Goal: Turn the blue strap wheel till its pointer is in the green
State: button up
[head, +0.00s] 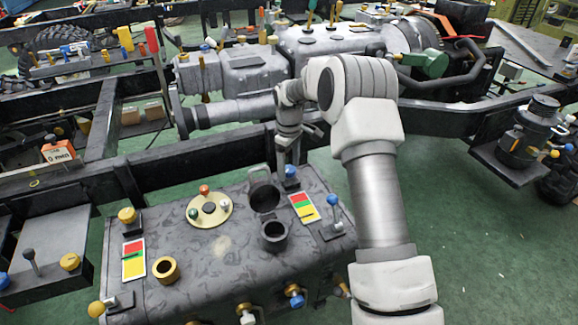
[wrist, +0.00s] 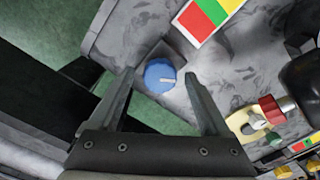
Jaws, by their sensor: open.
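The blue strap wheel (wrist: 160,76) is a small round knob on a dark base at the edge of the grey tank. It carries a short white pointer, which points right in the wrist view. The colour card (wrist: 209,17) lies up and right of it, with red, green and yellow fields; the pointer is not aimed at the green. In the head view the wheel (head: 290,171) and its card (head: 302,207) are on the tank's far right part. My gripper (wrist: 160,72) is open, its fingers on either side of the wheel in the picture. I cannot tell whether they touch it.
The grey tank (head: 165,225) also carries an open filler neck (head: 274,235), a round brass plate (head: 209,209), a blue-topped lever (head: 333,202) and a second colour card (head: 133,260). A dark frame rail runs behind the tank.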

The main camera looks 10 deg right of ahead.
grip_shut()
jog(key=shift+r+m+p, duration=0.15)
jog(key=shift+m+p, duration=0.2)
jog(key=shift+m, duration=0.05)
jog(key=shift+m+p, duration=0.75)
jog(key=shift+m, duration=0.15)
jog(key=shift+m+p, duration=1.05)
jog(key=shift+m, duration=1.05)
grip_release()
